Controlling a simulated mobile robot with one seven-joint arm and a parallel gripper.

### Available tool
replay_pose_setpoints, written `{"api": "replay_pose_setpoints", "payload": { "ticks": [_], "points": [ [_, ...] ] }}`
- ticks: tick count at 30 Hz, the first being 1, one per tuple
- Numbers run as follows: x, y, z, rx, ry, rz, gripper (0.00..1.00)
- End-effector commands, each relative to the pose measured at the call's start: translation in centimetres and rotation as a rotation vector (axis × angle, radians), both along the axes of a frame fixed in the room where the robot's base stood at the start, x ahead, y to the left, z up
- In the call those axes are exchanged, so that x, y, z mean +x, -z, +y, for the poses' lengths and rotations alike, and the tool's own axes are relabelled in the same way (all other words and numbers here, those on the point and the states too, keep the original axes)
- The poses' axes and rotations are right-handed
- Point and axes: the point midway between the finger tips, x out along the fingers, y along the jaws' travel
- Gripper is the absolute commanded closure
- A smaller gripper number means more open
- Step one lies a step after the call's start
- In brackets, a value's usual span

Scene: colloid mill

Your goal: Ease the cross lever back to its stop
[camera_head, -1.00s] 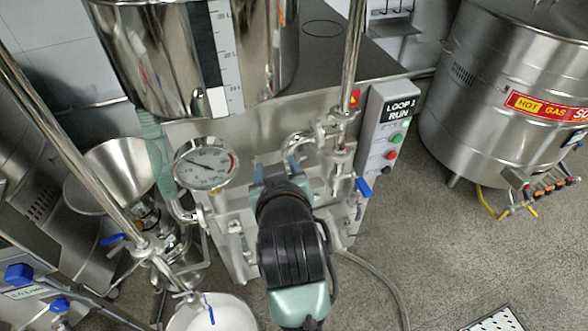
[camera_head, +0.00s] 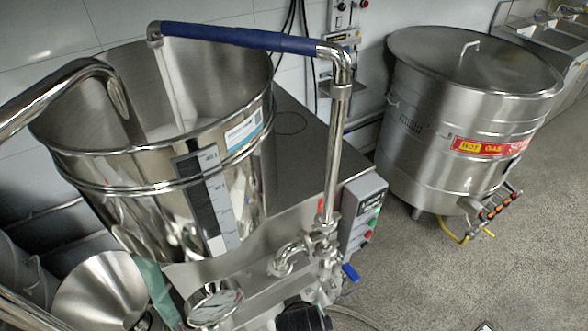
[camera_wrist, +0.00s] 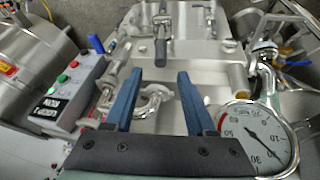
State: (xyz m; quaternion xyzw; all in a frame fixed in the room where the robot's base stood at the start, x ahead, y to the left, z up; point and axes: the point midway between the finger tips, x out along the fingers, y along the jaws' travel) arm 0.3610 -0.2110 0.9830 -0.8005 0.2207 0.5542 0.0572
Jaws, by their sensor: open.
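I cannot tell for certain which part is the cross lever. A blue-handled valve lever (camera_head: 350,272) sits on the upright chrome pipe below the control box; a blue lever (camera_wrist: 97,44) also shows left of the fingers in the wrist view. A dark grey handle (camera_wrist: 161,48) stands beyond the fingertips. My gripper (camera_wrist: 162,75) is open, with two blue fingers apart and nothing held between them. A bent chrome pipe (camera_wrist: 150,106) shows between and below the fingers. In the head view only a dark part of my arm shows at the bottom edge; the fingers are hidden.
A pressure gauge (camera_wrist: 258,140) is close at my gripper's right in the wrist view. The control box (camera_head: 362,215) with coloured buttons stands nearby. A steel hopper (camera_head: 160,150), a blue-sleeved overhead pipe (camera_head: 240,38) and a large steel kettle (camera_head: 460,120) surround the mill. Floor at right is clear.

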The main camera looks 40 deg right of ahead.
Motion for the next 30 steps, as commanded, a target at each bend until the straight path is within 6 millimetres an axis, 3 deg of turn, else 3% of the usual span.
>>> {"api": "replay_pose_setpoints", "payload": {
  "ticks": [18, 30],
  "points": [
    [2.9, 8.7, -2.8, -0.001, 0.0, -0.002, 0.44],
    [3.4, 10.3, -3.3, -0.002, -0.001, -0.004, 0.44]
  ]
}}
